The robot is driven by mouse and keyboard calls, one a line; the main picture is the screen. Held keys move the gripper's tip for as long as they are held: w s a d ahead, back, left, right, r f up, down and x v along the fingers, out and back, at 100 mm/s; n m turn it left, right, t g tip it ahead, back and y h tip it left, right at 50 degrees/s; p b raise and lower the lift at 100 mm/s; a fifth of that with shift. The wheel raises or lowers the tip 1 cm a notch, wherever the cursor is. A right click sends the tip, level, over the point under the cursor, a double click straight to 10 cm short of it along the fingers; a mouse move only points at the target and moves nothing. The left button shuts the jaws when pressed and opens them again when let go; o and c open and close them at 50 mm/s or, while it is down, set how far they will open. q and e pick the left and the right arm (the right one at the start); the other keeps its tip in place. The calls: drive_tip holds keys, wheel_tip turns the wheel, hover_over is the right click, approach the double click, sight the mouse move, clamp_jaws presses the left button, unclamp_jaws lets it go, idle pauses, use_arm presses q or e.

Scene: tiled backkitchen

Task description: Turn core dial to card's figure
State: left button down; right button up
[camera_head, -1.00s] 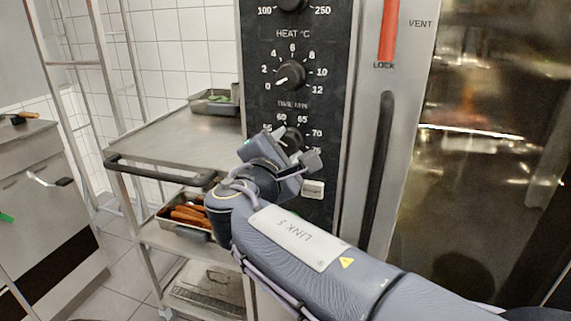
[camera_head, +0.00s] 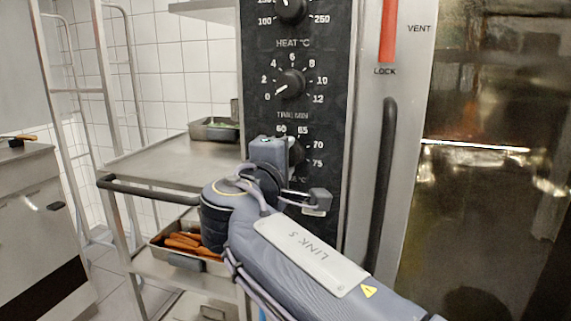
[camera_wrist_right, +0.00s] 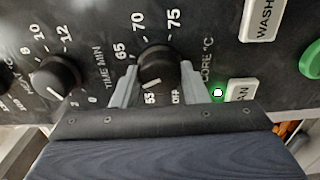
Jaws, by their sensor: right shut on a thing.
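In the wrist view the pointer slants to the lower left, towards the low figures near 55; the exact figure is unclear. My right gripper (camera_wrist_right: 158,82) is shut on the core dial, one finger on each side. In the head view my right gripper (camera_head: 292,162) covers much of the core dial (camera_head: 297,152), with 70 and 75 showing at its right. My left gripper and the card are not in view.
The time dial (camera_head: 291,84) sits above the core dial, and a door handle (camera_head: 380,185) runs down at the right. A steel cart (camera_head: 160,160) stands left, with a tray of carrots (camera_head: 160,243) on a lower shelf. A green light (camera_wrist_right: 217,92) glows beside the core dial.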

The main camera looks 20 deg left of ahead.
drive_tip(key=shift+w+d+r, duration=0.1)
drive_tip(key=shift+d+r, duration=0.05)
drive_tip(key=shift+r, duration=0.1)
drive_tip(key=o, duration=0.9)
drive_tip(key=shift+o, duration=0.3)
drive_tip(key=shift+w+f, duration=0.15)
drive_tip(key=shift+f, duration=0.05)
drive_tip(key=s, duration=0.8)
drive_tip(key=shift+a, duration=0.2)
